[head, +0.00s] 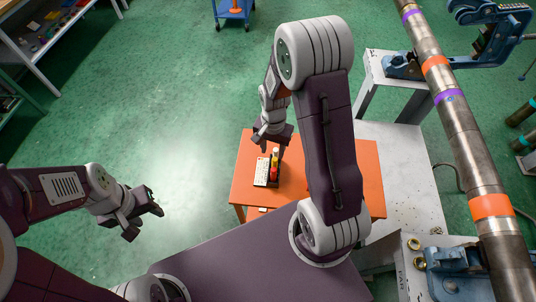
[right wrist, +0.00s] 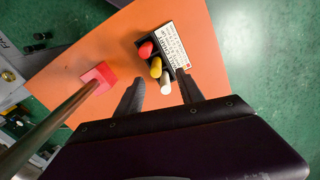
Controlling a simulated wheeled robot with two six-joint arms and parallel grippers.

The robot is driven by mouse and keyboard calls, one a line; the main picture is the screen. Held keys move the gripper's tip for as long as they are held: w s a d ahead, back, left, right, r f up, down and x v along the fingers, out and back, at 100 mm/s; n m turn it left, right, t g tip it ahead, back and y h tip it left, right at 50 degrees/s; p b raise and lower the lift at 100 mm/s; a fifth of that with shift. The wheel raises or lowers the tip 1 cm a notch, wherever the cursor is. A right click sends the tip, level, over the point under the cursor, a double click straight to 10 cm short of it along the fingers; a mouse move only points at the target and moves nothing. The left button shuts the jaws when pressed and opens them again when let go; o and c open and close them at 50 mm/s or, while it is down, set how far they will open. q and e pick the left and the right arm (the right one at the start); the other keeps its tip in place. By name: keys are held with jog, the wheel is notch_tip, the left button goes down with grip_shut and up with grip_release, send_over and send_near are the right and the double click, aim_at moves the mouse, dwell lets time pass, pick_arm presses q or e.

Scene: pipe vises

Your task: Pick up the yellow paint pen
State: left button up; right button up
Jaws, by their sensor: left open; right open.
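The yellow paint pen (right wrist: 156,68) stands in a dark holder with a printed white label (right wrist: 168,45), between a red pen (right wrist: 146,50) and a white pen (right wrist: 166,86). The holder sits on the orange table (head: 345,165); its label (head: 261,172) also shows in the head view. My right gripper (right wrist: 160,88) is open and empty above the table. In the right wrist view its fingers lie either side of the white pen's end, and the yellow pen appears just beyond the fingertips. My left gripper (head: 146,212) is open and empty, over the floor left of the table.
A long banded pipe (head: 455,110) rests in blue vises (head: 460,262) at the right. A shelf (head: 45,45) stands far left. Green floor is open between.

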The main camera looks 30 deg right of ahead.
aim_at(275, 159)
jog(key=shift+s+d+r, duration=0.2)
jog(key=shift+s+r, duration=0.05)
jog(key=shift+s, duration=0.25)
jog(key=shift+s+f, duration=0.25)
jog(key=f, duration=0.1)
jog(key=w+f, duration=0.1)
jog(key=f, duration=0.1)
jog(key=shift+w+a+f, duration=0.2)
jog(key=shift+a+f, duration=0.05)
jog(key=shift+f, duration=0.1)
jog(key=f, duration=0.4)
jog(key=shift+s+d+f+p, duration=0.3)
jog(key=shift+d+f+p, duration=0.05)
jog(key=shift+d+f, duration=0.05)
jog(key=shift+w+f, duration=0.2)
jog(key=shift+w, duration=0.05)
jog(key=shift+s, duration=0.15)
jog(key=c, duration=0.5)
pick_arm(q)
jog(key=shift+s+r, duration=0.3)
jog(key=shift+r, duration=0.2)
pick_arm(e)
grip_shut()
